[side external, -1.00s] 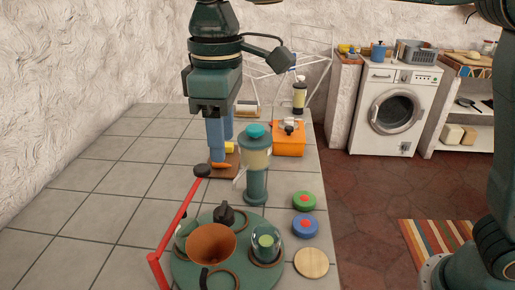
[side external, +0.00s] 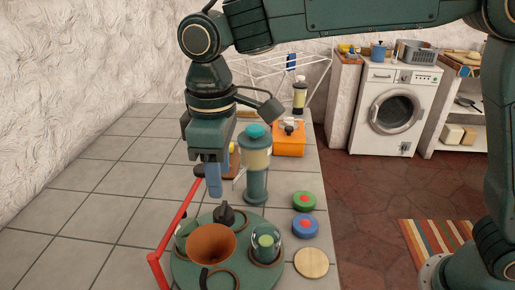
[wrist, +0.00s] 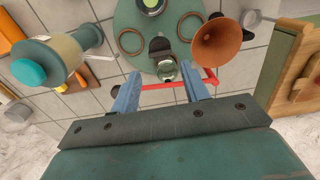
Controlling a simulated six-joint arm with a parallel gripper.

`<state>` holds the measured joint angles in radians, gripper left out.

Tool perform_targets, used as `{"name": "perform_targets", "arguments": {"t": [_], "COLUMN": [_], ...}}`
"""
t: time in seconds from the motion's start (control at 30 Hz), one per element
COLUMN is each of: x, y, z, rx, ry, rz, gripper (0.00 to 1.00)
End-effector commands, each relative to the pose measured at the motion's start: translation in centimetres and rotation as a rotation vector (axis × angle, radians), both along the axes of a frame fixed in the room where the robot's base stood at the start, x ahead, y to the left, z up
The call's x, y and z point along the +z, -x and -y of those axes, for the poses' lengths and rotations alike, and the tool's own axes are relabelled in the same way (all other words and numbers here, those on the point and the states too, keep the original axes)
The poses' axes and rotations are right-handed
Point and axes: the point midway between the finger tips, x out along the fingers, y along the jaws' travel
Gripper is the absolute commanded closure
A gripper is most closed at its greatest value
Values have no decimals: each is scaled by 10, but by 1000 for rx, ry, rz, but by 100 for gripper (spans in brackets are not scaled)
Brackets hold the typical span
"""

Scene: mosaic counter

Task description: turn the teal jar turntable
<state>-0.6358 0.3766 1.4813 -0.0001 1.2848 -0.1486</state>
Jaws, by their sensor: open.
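The teal turntable (side external: 185,272) is a round disc on the tiled counter at the bottom of the side view; it also shows at the top of the wrist view (wrist: 120,18). It carries an orange-brown funnel-shaped bowl (side external: 210,242), a glass-domed jar (side external: 266,246), a black upright piece (side external: 224,214) and dark rings. In the wrist view the bowl (wrist: 216,42) is right of a small clear jar (wrist: 165,70). My gripper (side external: 214,194) is open and empty, its blue fingers pointing down above the far side of the disc. The fingers (wrist: 162,90) are apart in the wrist view.
A red bar (side external: 175,227) runs along the turntable's left side. A teal-capped dispenser (side external: 256,170) stands close right of my gripper. Green (side external: 304,201) and blue (side external: 305,226) round lids and a wooden disc (side external: 311,263) lie to the right. The left counter is clear.

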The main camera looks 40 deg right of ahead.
Motion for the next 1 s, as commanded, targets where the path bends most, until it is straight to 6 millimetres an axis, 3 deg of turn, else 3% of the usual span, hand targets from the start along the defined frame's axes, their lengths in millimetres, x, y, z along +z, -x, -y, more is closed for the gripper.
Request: {"name": "perform_targets", "arguments": {"t": [0.3,0.5,0.97,1.0], "x": [-49,-69,-78,-78], "y": [0,0,0,0], "z": [0,0,0,0], "rx": [0,0,0,0], "ry": [1,1,-1,-1], "rz": [-1,-1,1,1], "gripper": [55,55,55,60]}}
